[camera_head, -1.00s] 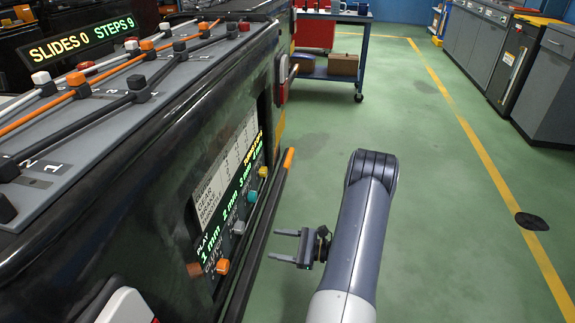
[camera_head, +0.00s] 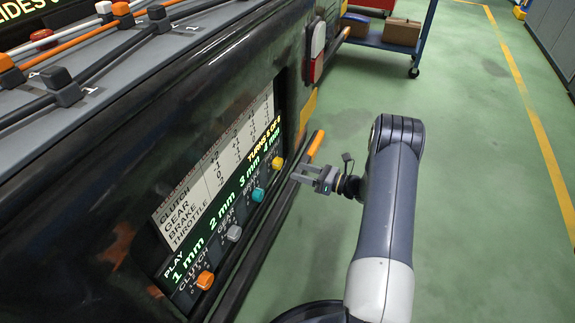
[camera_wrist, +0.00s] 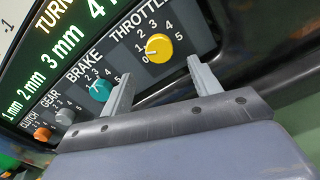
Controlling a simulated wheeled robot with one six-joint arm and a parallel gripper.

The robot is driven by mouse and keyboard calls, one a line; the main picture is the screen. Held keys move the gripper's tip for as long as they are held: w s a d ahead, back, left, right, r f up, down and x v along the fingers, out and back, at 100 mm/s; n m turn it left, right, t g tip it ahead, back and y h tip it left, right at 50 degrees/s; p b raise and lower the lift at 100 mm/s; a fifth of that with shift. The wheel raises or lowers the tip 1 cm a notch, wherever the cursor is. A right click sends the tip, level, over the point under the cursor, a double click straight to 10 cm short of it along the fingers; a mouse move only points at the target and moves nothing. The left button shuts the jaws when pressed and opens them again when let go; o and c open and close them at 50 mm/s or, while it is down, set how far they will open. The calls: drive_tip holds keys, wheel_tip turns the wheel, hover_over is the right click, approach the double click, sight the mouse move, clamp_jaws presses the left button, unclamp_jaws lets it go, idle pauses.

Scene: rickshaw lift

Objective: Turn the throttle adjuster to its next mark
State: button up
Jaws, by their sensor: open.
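The throttle adjuster is the yellow knob (camera_wrist: 159,46) under the THROTTLE label in the wrist view. Its pale pointer mark faces the left, by the 0 of a 0 to 5 scale. It is also the farthest knob (camera_head: 277,163) on the panel in the head view. My gripper (camera_wrist: 160,70) is open and empty. In the wrist view its two fingers stand apart, below and to either side of the yellow knob. In the head view my gripper (camera_head: 299,173) points at the panel just right of this knob, seemingly apart from it.
A teal BRAKE knob (camera_wrist: 101,89), a grey GEAR knob (camera_wrist: 65,117) and an orange CLUTCH knob (camera_wrist: 42,133) run along the same panel. A dark rail with an orange end (camera_head: 315,144) runs below the panel. Green floor (camera_head: 475,230) is free on the right.

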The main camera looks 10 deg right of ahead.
sight(281, 166)
drive_tip(key=b+x, duration=0.1)
drive_tip(key=x, duration=0.6)
drive_tip(key=shift+c, duration=0.5)
drive_tip(key=c, duration=0.9)
